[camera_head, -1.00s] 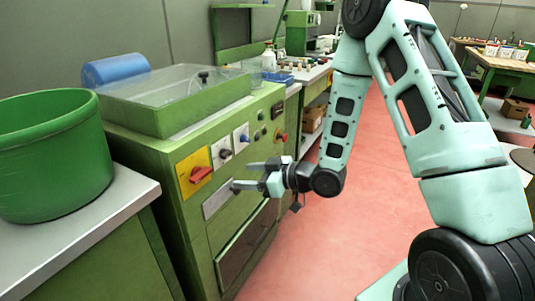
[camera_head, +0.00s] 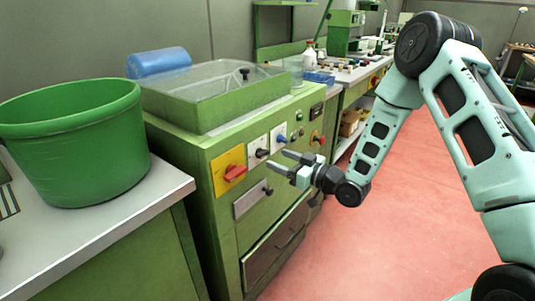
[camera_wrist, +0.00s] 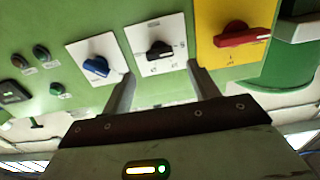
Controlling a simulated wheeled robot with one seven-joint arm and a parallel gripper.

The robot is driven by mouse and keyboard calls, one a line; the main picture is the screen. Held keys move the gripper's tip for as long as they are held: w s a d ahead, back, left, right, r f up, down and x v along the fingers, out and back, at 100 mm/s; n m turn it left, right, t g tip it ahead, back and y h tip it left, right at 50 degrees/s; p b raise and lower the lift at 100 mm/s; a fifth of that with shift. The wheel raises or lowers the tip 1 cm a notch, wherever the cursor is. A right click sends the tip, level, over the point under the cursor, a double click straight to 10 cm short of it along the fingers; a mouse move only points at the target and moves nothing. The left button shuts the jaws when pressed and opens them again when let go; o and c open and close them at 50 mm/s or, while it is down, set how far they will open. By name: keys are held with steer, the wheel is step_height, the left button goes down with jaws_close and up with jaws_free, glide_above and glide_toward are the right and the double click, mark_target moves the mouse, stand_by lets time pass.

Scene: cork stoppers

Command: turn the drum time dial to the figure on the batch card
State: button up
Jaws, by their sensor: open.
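The green machine (camera_head: 215,150) has a row of switches on its front panel. A black dial on a white plate (camera_head: 258,152) has markings around it, too small to read; it also shows in the wrist view (camera_wrist: 159,51). A blue dial on another white plate (camera_head: 280,137) is beside it, also in the wrist view (camera_wrist: 97,67). I cannot tell from the labels which is the drum time dial. My gripper (camera_head: 277,160) is open and empty, just in front of the panel. In the wrist view its fingers (camera_wrist: 163,88) straddle the black dial's line, apart from it. I cannot make out a batch card.
A red rotary switch on a yellow plate (camera_head: 235,173) sits beside the black dial. A green tub (camera_head: 75,145) stands on the left counter. The red floor (camera_head: 380,230) is clear.

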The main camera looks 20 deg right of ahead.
mark_target(265, 153)
steer(key=x, duration=0.5)
steer(key=shift+w+a, duration=0.25)
steer(key=shift+w, duration=0.1)
steer(key=c, duration=1)
